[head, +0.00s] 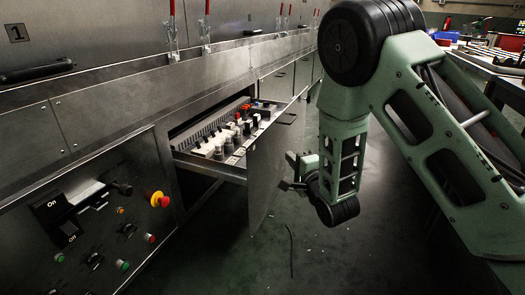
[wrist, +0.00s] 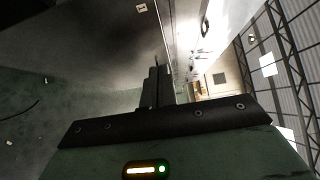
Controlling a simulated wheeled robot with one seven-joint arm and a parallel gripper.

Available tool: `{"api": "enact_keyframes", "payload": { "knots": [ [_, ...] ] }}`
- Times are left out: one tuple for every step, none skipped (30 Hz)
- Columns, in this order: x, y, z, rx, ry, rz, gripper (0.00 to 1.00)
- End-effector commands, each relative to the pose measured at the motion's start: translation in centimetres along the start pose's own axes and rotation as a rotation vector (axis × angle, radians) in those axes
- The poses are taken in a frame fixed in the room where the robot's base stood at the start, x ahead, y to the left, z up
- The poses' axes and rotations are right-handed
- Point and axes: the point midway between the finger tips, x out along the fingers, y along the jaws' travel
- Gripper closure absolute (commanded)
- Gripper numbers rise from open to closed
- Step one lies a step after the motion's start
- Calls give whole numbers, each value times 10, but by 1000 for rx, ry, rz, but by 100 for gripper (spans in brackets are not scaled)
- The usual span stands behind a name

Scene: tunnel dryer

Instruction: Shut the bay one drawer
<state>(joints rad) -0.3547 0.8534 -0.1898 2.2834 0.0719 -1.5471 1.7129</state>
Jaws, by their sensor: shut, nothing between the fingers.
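The drawer (head: 183,156) in the steel machine is pulled out in the head view. Its dark front panel (head: 266,170) stands out from the machine's face, and rows of switches, fuses and wiring show inside. My gripper (head: 287,185) is in front of the panel, at its outer side. The fingertips are close to the panel; I cannot tell whether they touch it. In the wrist view my gripper (wrist: 158,72) is shut and empty, its fingers pointing toward a dark metal surface at the upper left. I cannot tell for sure which panel that is.
A sign with the number 1 (head: 17,33) is on the machine's upper left. A control panel with an emergency stop (head: 159,199) sits left of the drawer. Red-handled clamps (head: 172,32) line the ledge above. The floor (head: 300,245) below is mostly clear, and a cluttered table (head: 500,62) stands far right.

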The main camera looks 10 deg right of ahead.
Motion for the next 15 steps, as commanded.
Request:
{"api": "enact_keyframes", "payload": {
  "knots": [
    [4, 0, 0, 1, -1, -4, 100],
    [7, 0, 0, 1, -2, -5, 100],
    [12, 0, 1, 0, -2, -5, 100],
    [16, 0, 0, 0, -1, -5, 100],
    [21, 0, 0, 0, -1, -5, 100],
    [28, 1, 1, 0, -2, -5, 100],
    [34, 1, 1, 0, -3, -6, 100],
    [40, 2, 1, -1, -3, -5, 100],
    [49, 1, 1, -1, -3, -5, 100],
    [55, 2, 1, -1, -3, -6, 100],
    [62, 2, 1, -1, -2, -5, 100],
    [70, 2, 1, -1, -2, -4, 100],
    [76, 2, 2, -1, -3, -5, 100],
    [82, 2, 2, -2, -3, -5, 100],
    [90, 2, 1, -2, -2, -4, 100]
  ]
}}
